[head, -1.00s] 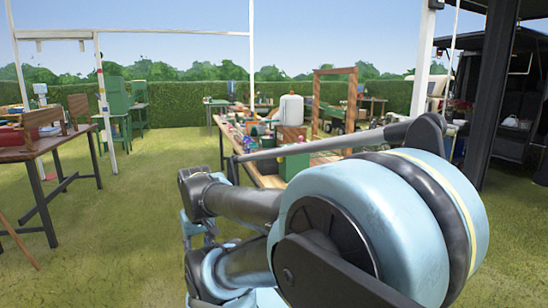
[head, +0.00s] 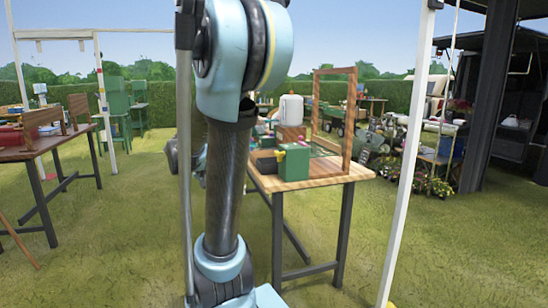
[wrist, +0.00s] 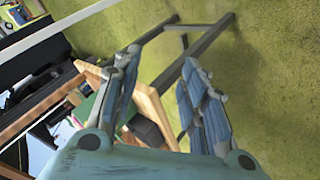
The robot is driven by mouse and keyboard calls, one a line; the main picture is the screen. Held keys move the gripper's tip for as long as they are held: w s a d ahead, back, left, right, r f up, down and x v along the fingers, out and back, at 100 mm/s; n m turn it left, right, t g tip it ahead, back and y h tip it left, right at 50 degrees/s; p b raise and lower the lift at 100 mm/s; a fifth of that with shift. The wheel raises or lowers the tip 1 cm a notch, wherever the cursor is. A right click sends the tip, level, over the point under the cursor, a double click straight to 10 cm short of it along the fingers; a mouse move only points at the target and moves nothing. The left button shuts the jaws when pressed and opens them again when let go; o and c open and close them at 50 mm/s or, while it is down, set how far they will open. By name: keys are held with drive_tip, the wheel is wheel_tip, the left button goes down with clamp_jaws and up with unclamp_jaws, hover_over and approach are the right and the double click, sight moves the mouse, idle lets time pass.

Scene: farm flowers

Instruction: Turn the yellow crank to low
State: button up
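My gripper (wrist: 160,63) is open in the wrist view, its two blue-grey fingers apart with nothing between them. It is tilted relative to the table, and the wooden table edge (wrist: 152,112) shows between and behind the fingers. I cannot tell whether that part is the yellow crank. The crank is not clearly visible in the wrist view.
The wooden table (head: 325,171) has dark legs and also carries a white canister (head: 291,109) and an upright wooden frame (head: 347,125). A white pole (head: 410,165) stands to its right. Another table (head: 60,143) is at left. Grass between them is open.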

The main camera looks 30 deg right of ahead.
drive_tip(key=w+d+r+m+g+h, duration=0.2)
drive_tip(key=w+d+r+m+h, duration=0.3)
drive_tip(key=w, duration=0.3)
drive_tip(key=m+g+h, duration=0.3)
drive_tip(key=m+h, duration=0.1)
drive_tip(key=m, duration=0.3)
approach(275, 154)
drive_tip(key=x, duration=1)
drive_tip(key=shift+w+d+f, duration=0.2)
drive_tip(key=shift+w+d, duration=0.1)
drive_tip(key=shift+c, duration=0.3)
clamp_jaws()
